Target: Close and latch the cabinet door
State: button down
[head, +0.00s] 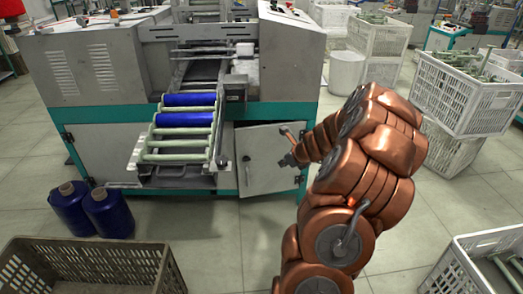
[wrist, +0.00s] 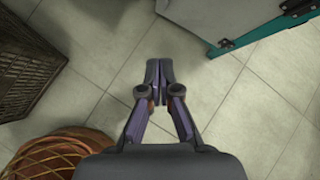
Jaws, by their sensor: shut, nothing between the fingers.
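The grey cabinet door (head: 262,172) is at the lower right of the winding machine in the head view, with a small dark latch knob (head: 247,158) near its left edge. The door looks slightly ajar, but how far is hard to tell. My gripper (head: 287,160) is in front of the right part of the door and covers some of it. Whether it touches the door cannot be told. In the wrist view my gripper (wrist: 159,72) is shut and empty above the floor tiles. A grey panel (wrist: 200,12) with a teal edge shows beyond it.
Blue bobbins (head: 188,120) lie on the machine's green roller rack (head: 175,157), left of the door. Two blue cones (head: 108,212) stand on the floor at left. A brown crate (head: 80,262) is at front left, white crates (head: 470,95) at right. Floor before the door is clear.

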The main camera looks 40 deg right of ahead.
jog(key=d+f+n+g+h+b, duration=0.2)
jog(key=d+f+h+b, duration=0.15)
jog(key=f, duration=0.55)
jog(key=n+t+h+b, duration=0.4)
jog(key=n+t+b, duration=0.5)
jog(key=n+b, duration=0.15)
send_near(237, 136)
jog(key=shift+m, duration=0.35)
jog(key=shift+b+x, duration=2.85)
jog(key=shift+x, duration=0.45)
jog(key=shift+w+d, duration=0.15)
jog(key=shift+w, duration=0.1)
